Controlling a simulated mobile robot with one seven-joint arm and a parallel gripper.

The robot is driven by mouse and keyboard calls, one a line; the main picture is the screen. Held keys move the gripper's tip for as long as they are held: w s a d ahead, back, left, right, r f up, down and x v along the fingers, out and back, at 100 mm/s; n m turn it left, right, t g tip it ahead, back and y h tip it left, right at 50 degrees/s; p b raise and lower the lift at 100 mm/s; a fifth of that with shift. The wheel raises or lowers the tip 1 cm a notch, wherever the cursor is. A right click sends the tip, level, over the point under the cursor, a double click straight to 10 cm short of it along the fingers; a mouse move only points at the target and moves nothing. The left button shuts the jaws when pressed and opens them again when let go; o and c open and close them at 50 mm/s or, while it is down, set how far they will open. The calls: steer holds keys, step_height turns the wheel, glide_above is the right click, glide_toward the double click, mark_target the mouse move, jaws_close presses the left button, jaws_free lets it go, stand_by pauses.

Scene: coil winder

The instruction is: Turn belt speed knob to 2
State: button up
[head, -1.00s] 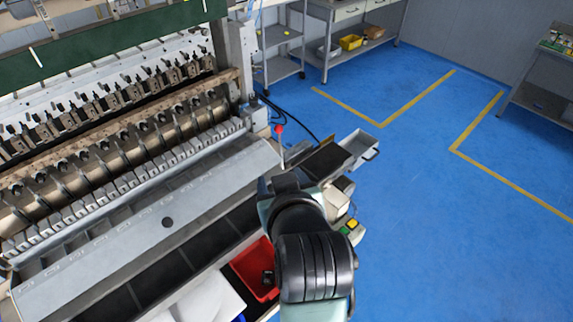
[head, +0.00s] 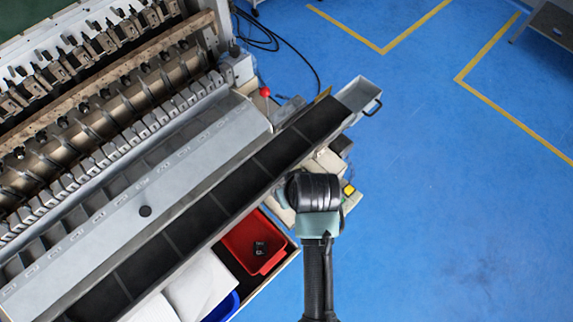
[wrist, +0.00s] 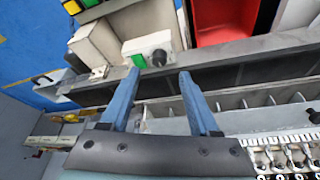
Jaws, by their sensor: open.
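The knob shows between and just beyond the fingertips, and nothing is between the fingers. I cannot tell how far apart they are in depth. In the head view my arm hides the gripper and the knob.
The long dark belt trough (head: 207,212) runs beside the winder, passing below the fingers in the wrist view. A red bin (head: 252,240) holds small dark parts. Blue floor (head: 450,200) is open to the right.

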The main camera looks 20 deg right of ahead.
steer(key=x, duration=0.6)
steer(key=shift+w+f, duration=0.3)
jaws_close()
